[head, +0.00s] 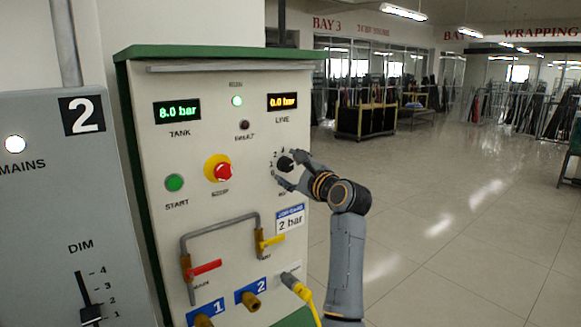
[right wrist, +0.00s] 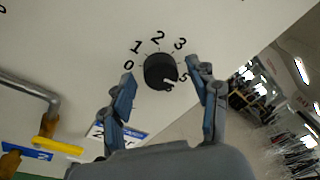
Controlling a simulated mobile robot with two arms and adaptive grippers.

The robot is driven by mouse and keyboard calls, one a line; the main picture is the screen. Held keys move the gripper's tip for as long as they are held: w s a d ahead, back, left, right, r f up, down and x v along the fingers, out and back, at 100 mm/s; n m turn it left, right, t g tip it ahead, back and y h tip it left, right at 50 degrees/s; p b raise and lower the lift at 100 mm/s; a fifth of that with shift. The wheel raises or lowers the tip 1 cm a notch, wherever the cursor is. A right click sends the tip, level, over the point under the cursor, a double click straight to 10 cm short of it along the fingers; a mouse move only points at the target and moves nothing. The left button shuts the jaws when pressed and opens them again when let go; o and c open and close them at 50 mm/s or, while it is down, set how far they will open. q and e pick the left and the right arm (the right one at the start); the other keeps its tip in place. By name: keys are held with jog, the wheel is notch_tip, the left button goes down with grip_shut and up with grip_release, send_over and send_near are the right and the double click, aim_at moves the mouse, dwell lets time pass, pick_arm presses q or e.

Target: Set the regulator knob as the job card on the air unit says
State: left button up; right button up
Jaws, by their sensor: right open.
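In the head view the knob (head: 285,163) is partly covered by my right gripper (head: 285,170). In the right wrist view my right gripper (right wrist: 162,74) is open, its blue-padded fingers on either side of the knob; I cannot tell whether they touch it. The job card (head: 290,220) reads 2 bar. The line display (head: 282,101) reads 0.0 bar. My left gripper is out of view.
The tank display (head: 177,111) reads 8.0 bar. A red stop button (head: 222,171) and green start button (head: 174,183) are left of the knob. Below are red (head: 205,269) and yellow (head: 271,241) valve handles and a yellow hose (head: 304,294). Open floor lies to the right.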

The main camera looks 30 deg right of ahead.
jog(key=c, duration=1.2)
jog(key=shift+o, duration=0.2)
